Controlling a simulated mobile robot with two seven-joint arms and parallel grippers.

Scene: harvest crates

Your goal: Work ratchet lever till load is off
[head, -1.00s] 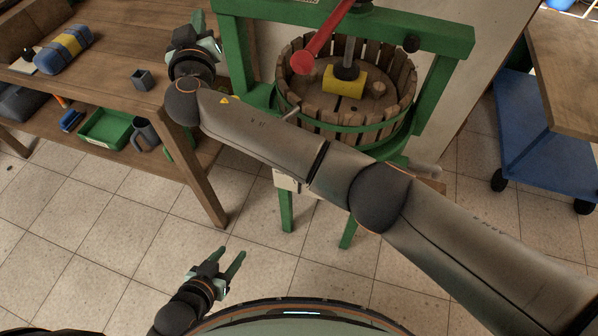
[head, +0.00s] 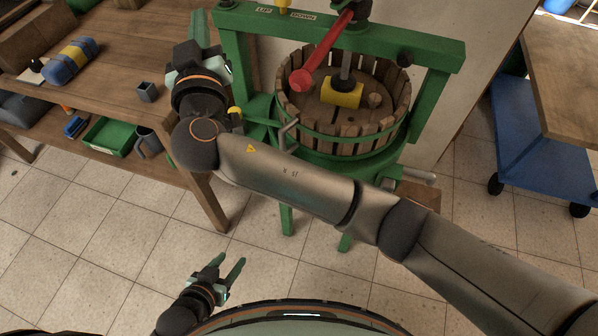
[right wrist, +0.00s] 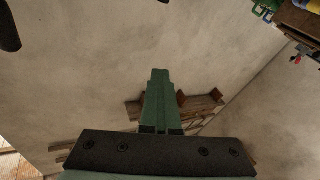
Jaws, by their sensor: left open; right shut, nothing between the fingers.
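The green press stands at the upper middle of the head view, with a green top beam (head: 405,42). Its red ratchet lever (head: 323,54) slants down toward me and ends in a round red knob (head: 301,79). A yellow piece (head: 285,5) sits between the LIFT and DOWN labels, partly cut off. Below, a yellow block (head: 342,92) rests on the wooden plate inside the slatted basket (head: 345,139). My right gripper (head: 200,30) is shut and empty, left of the press frame and apart from the lever; its closed fingers show in the right wrist view (right wrist: 160,85). My left gripper (head: 226,268) is open and empty, low over the floor.
A blue cart (head: 535,140) stands at right. My right forearm crosses in front of the press.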

